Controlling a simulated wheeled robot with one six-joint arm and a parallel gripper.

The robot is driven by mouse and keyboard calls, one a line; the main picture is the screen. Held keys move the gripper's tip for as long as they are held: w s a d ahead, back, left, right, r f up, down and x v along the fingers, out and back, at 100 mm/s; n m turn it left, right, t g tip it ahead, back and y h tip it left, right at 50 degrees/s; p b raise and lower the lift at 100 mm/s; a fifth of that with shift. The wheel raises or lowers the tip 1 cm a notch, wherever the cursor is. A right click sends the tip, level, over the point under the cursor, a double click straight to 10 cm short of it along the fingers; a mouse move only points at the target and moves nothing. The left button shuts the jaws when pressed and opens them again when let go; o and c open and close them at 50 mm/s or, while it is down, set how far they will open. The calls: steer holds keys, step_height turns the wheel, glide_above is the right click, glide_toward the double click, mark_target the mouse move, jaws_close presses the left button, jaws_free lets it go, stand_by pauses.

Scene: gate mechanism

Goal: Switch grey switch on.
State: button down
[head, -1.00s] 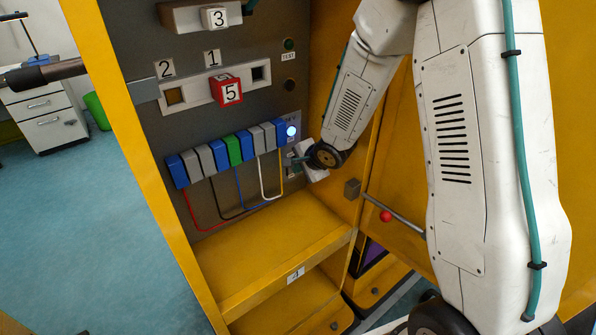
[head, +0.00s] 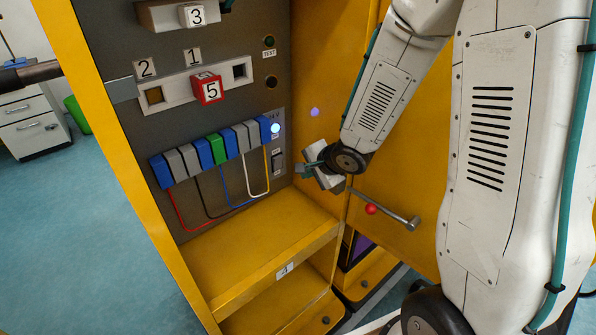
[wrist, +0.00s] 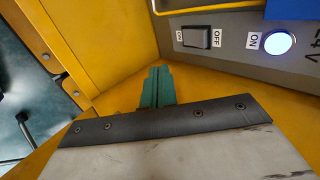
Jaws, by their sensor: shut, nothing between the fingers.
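The grey switch (head: 278,161) is a small rocker on the lower right of the grey panel, below the lit lamp (head: 276,128). In the wrist view the switch (wrist: 197,37) sits beside an OFF label, and the lamp (wrist: 279,42) glows bluish white next to an ON label. I cannot tell for sure which side of the rocker is pressed in. My gripper (head: 303,170) is just right of the switch and apart from it. Its teal fingers (wrist: 157,85) are together and empty in the wrist view.
A row of blue, grey and green blocks (head: 218,149) with coloured wires is left of the switch. A yellow shelf (head: 260,255) lies below. The yellow side wall (head: 322,85) and a bar with a red ball (head: 371,209) are close to my gripper on the right.

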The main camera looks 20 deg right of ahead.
steer(key=shift+s+d+r, duration=0.2)
steer(key=shift+s+r, duration=0.15)
steer(key=shift+s, duration=0.2)
steer(key=shift+s+d+r, duration=0.15)
steer(key=shift+s+r, duration=0.15)
steer(key=shift+s, duration=0.2)
